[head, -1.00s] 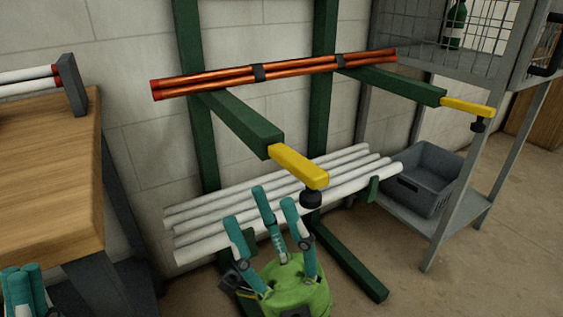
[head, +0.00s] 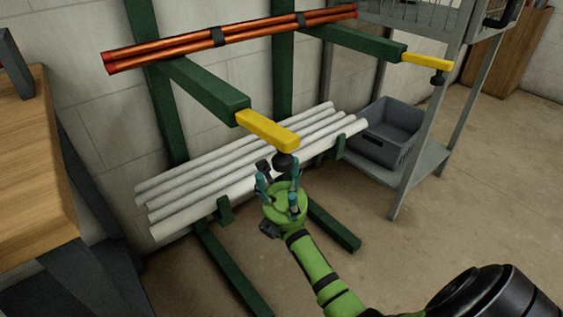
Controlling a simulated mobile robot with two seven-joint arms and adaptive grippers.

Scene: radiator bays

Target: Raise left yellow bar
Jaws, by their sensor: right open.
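The left yellow bar (head: 267,129) caps the end of the left green arm of the rack and lies about level, with a black knob (head: 285,162) under its tip. The right yellow bar (head: 427,60) caps the right green arm, also about level. My right gripper (head: 279,183) is just below the left bar's tip, its teal fingers pointing up around or beside the black knob. The fingers are open; whether they touch the knob I cannot tell. My left gripper is not in view.
Copper pipes (head: 255,37) lie across both green arms (head: 205,88). White pipes (head: 250,165) rest on the lower supports. A grey bin (head: 385,137) stands on the metal shelf unit at right. A wooden table (head: 35,170) is at left. The floor at right is clear.

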